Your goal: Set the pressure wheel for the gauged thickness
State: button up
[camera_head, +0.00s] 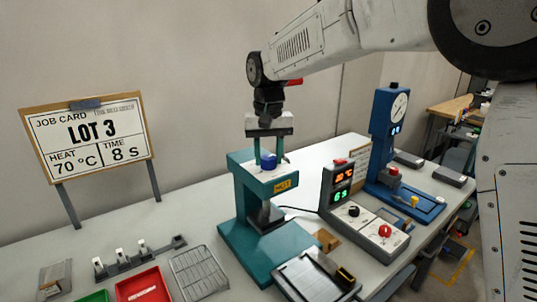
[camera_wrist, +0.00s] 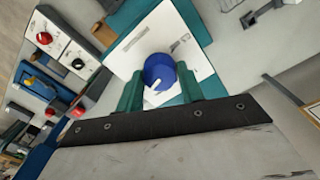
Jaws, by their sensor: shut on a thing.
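The blue pressure wheel (camera_head: 268,161) sits on top of the teal press (camera_head: 262,255). My gripper (camera_head: 268,158) comes down from above with one finger on each side of the wheel, shut on it. In the wrist view the round blue wheel (camera_wrist: 158,71) has a white pointer mark and lies between the teal fingers of my gripper (camera_wrist: 160,88). A pale scale plate (camera_wrist: 133,50) lies under the wheel; its markings are too small to read. The blue thickness gauge (camera_head: 389,110) with a round white dial stands at the right; its reading is not legible.
A job card (camera_head: 90,138) reads LOT 3, 70 °C, 8 s. A control box (camera_head: 345,198) beside the press shows 6 s on its green display; the red one is unclear. A red tray (camera_head: 125,290), a wire rack (camera_head: 200,274) and a small stand (camera_head: 140,257) lie front left.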

aim_at(268, 157)
jog(key=m, duration=0.6)
jog(key=shift+r, duration=0.1)
dwell(0.5)
jog(key=o, duration=1)
notch_tip(268, 157, up, 8)
jog(key=shift+f, duration=0.15)
